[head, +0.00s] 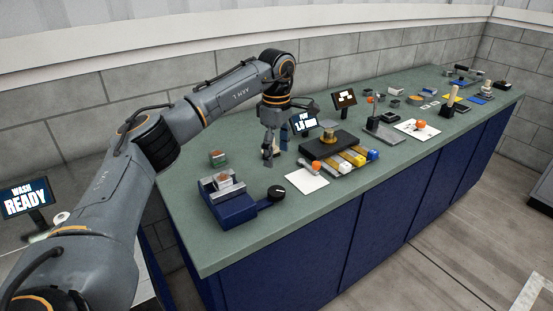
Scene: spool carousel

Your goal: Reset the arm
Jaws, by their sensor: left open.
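My left arm reaches in from the left over the green counter (240,248). My left gripper (268,157) hangs fingers down above the counter, behind the blue device. It is open and I see nothing between its fingers. My right gripper does not show in this view.
A blue device with a black knob (276,193) stands near the front left. Several small items fill the far end.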

